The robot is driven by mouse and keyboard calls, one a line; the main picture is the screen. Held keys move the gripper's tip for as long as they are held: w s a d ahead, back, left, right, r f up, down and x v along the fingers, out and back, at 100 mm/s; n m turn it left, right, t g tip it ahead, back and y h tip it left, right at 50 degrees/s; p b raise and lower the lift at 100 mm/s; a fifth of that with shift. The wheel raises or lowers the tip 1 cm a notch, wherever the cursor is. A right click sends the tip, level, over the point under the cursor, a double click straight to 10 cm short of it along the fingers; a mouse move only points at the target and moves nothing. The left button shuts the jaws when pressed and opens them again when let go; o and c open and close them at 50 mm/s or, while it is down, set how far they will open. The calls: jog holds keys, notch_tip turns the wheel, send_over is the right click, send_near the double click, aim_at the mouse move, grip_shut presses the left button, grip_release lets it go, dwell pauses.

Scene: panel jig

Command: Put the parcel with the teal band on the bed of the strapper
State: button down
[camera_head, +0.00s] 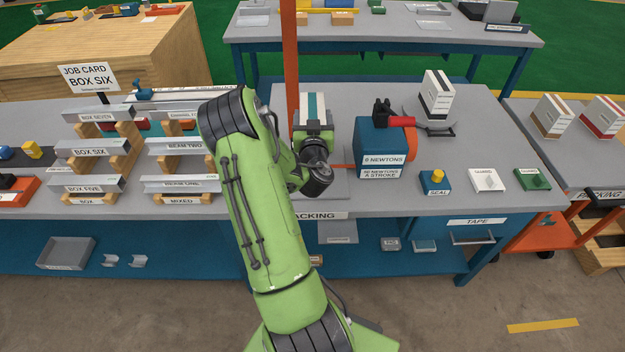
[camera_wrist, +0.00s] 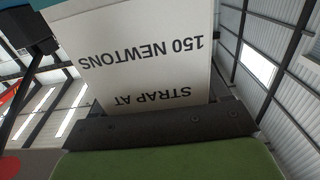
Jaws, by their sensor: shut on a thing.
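The parcel with the teal band (camera_head: 301,111) is white and upright above the packing bench in the head view, beyond my wrist. In the wrist view, the white parcel (camera_wrist: 140,55) fills the middle, with "STRAP AT 150 NEWTONS" upside down on its face. My gripper (camera_head: 314,128) is shut on it; its fingertips are mostly hidden. The dark jaw edge (camera_wrist: 160,127) lies against the parcel in the wrist view.
A white parcel with a dark band (camera_head: 437,95) stands right of the blue box. A seal holder (camera_head: 435,186) and guard trays (camera_head: 487,181) lie at the front right. An orange post (camera_head: 290,50) rises left of the held parcel. Racks of labelled beams (camera_head: 95,150) stand left.

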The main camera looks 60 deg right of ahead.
notch_tip(320, 180, down, 11)
jog(key=b, duration=1)
jog(key=shift+r, duration=0.3)
jog(key=shift+c, duration=2.3)
grip_release()
jog(key=shift+f, duration=0.25)
jog(key=o, duration=0.5)
jog(key=shift+c, duration=0.2)
